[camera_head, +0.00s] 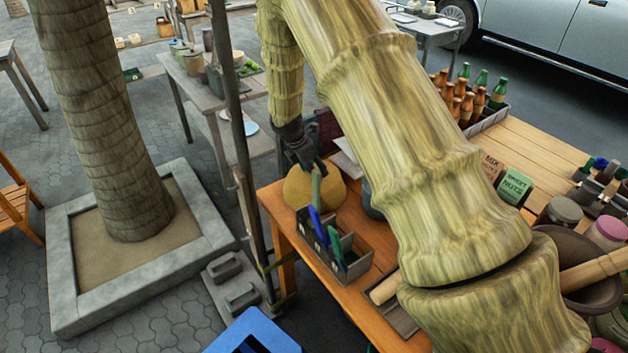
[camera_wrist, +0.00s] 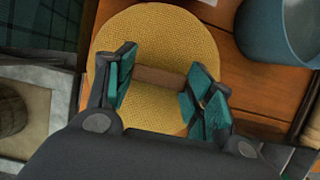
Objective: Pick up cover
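The cover is a round, yellow woven dome (camera_head: 328,190) at the far left end of the wooden table. In the wrist view the cover (camera_wrist: 180,40) shows from above, with a brown bar handle (camera_wrist: 158,79) across its middle. My gripper (camera_head: 306,163) is at the top of the cover. In the wrist view my gripper (camera_wrist: 163,84) is open, with one teal-padded finger at each end of the handle. I cannot tell whether the fingers touch the cover. The cover's lower edge in the wrist view is hidden by my gripper.
A grey-blue pot (camera_wrist: 280,30) stands close to the cover's right. A grey caddy (camera_head: 345,262) with blue and green items stands in front of it. A post (camera_head: 240,150) rises left of the table. Bottles in a crate (camera_head: 488,118) stand at the back right.

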